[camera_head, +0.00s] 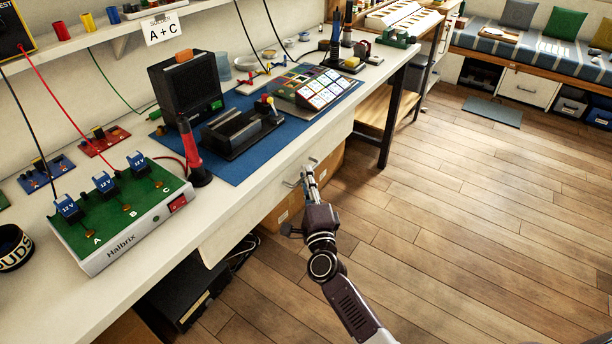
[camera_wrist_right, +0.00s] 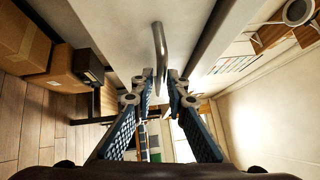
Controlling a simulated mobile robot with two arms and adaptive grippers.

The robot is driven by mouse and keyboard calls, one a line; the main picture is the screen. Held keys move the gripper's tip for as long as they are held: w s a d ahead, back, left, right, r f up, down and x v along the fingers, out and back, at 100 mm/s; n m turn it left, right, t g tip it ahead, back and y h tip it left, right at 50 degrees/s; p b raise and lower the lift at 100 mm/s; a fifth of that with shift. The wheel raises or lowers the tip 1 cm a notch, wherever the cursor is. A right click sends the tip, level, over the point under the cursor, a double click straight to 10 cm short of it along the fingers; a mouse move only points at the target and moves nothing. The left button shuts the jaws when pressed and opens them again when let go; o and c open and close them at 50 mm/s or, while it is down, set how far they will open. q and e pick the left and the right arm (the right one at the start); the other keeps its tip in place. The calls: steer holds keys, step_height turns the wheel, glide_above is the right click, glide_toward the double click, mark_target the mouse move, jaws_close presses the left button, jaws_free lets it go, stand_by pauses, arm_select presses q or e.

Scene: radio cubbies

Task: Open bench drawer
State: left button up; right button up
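The bench drawer's pale front (camera_head: 262,203) is under the worktop edge in the head view and looks closed. Its metal bar handle (camera_head: 291,183) sticks out from it; the handle (camera_wrist_right: 159,45) also shows in the right wrist view. My right gripper (camera_head: 309,174) is at the handle, reaching up from below right in the head view. In the wrist view its two blue-padded fingers (camera_wrist_right: 160,76) are apart, with the end of the handle between their tips and narrow gaps beside it. My left gripper is out of view.
The workbench (camera_head: 110,308) carries a green-topped box (camera_head: 122,213), a red-and-black torch-like object (camera_head: 193,150) and a blue mat (camera_head: 222,168) with devices. Cardboard boxes (camera_head: 283,213) stand under the bench. The wooden floor (camera_head: 470,220) to the right is clear.

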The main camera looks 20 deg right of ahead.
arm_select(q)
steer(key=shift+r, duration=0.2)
arm_select(e)
steer(key=shift+w+d, duration=0.1)
steer(key=shift+w, duration=0.35)
steer(key=shift+c, duration=0.5)
jaws_close()
